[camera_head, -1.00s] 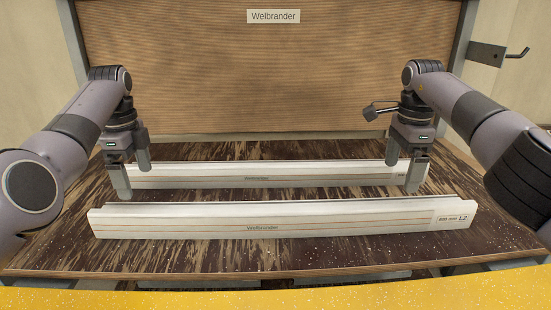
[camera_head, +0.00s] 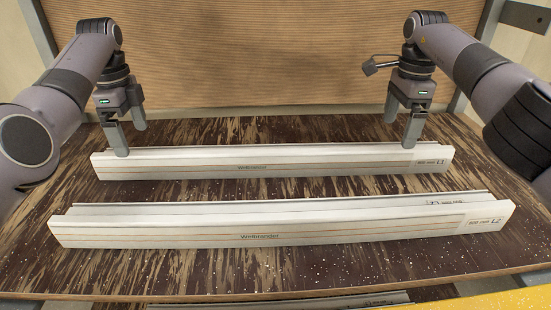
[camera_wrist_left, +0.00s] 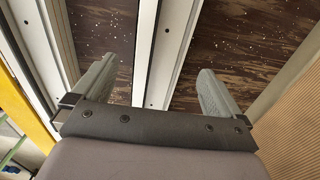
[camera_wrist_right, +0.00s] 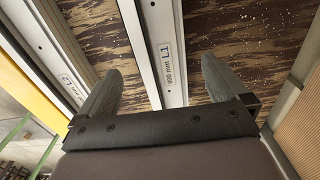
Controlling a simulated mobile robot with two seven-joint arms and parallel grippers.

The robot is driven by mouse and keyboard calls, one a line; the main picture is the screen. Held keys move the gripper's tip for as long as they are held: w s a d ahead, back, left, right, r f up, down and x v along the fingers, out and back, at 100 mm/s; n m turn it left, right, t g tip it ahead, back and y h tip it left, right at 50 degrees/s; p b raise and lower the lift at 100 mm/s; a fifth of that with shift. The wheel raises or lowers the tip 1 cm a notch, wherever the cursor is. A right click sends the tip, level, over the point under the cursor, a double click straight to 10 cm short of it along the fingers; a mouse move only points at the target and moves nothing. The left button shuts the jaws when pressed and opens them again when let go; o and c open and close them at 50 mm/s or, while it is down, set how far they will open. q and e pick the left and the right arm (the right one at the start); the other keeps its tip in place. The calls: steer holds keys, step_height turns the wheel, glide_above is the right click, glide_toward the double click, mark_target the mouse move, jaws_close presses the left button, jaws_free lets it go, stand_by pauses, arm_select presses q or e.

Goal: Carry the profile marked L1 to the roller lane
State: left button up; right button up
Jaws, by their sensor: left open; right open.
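The profile marked L1 (camera_head: 300,160) is a long pale bar with orange lines, lying on the bench behind a second one. Its L1 mark shows near its right end, and also in the right wrist view (camera_wrist_right: 165,55). My left gripper (camera_head: 131,140) is open above its left end. My right gripper (camera_head: 402,133) is open above its right end. In the left wrist view the profile (camera_wrist_left: 160,60) runs between the open fingers; in the right wrist view it also runs between them. Neither gripper visibly holds anything. The roller lane is not recognisable here.
The profile marked L2 (camera_head: 330,226) lies parallel in front of L1, with a strip of bare bench between them. The dark streaked bench top (camera_head: 130,275) is clear in front. A brown back panel (camera_head: 260,60) stands behind. A yellow edge (camera_head: 490,303) shows at lower right.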

mark_target(139, 156)
arm_select(q)
steer(key=shift+f, duration=3.55)
arm_select(e)
steer(key=shift+f, duration=3.55)
arm_select(q)
steer(key=c, duration=1.8)
arm_select(e)
steer(key=c, duration=1.8)
arm_select(q)
steer(key=shift+w+r, duration=0.1)
arm_select(e)
steer(key=shift+w+r, duration=0.1)
